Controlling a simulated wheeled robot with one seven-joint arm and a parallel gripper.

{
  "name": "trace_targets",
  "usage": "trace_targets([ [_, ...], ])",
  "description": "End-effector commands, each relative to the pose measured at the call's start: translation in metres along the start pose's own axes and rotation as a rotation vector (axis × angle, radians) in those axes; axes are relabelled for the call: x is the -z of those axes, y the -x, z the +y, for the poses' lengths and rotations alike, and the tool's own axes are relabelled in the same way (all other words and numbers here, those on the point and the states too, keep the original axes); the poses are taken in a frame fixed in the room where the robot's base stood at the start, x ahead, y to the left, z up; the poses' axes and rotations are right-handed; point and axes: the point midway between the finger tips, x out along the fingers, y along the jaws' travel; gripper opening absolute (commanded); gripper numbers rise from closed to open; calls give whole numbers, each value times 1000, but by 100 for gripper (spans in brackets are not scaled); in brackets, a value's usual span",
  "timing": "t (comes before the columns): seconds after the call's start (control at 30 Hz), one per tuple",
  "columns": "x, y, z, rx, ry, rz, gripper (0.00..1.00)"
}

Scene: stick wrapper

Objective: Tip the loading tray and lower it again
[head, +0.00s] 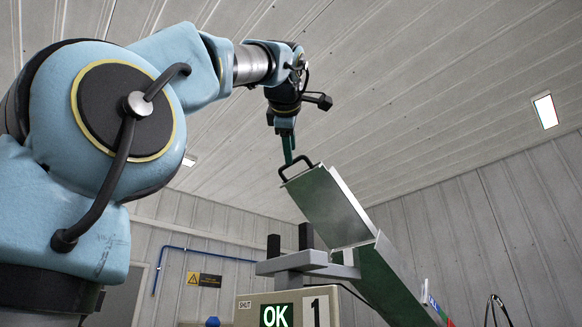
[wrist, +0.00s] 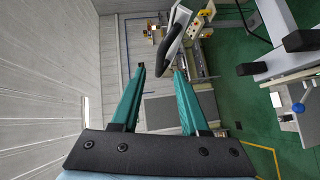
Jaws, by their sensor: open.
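The loading tray (head: 332,207) is a long metal trough in the head view, sloping down to the right, with a black handle (head: 295,163) at its upper left end. Its lower end meets a second sloping metal chute (head: 392,285). My gripper (head: 288,160) hangs from above at the handle. In the wrist view its two green fingers (wrist: 159,72) are apart, and the black handle (wrist: 172,45) shows near and partly between their tips. I cannot tell whether a finger touches it. The tray's body is not clear in the wrist view.
A grey bracket with dark posts (head: 306,262) stands left of the tray, above a beige cabinet (head: 244,311) with a lit OK sign (head: 276,316). The wrist view shows the bracket at the right and green floor (wrist: 240,100) below.

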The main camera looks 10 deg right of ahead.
Motion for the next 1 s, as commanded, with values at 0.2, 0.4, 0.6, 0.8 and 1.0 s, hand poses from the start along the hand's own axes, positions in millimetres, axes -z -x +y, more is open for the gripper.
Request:
trace_targets([
  [0.2, 0, 36, 0, -1, 0, 1, 45],
  [0.4, 0, 49, 0, 0, 0, 1, 45],
  [0.6, 0, 50, 0, 1, 0, 1, 45],
  [0.8, 0, 49, 0, 1, 0, 1, 45],
  [1.0, 0, 49, 0, 1, 0, 1, 45],
])
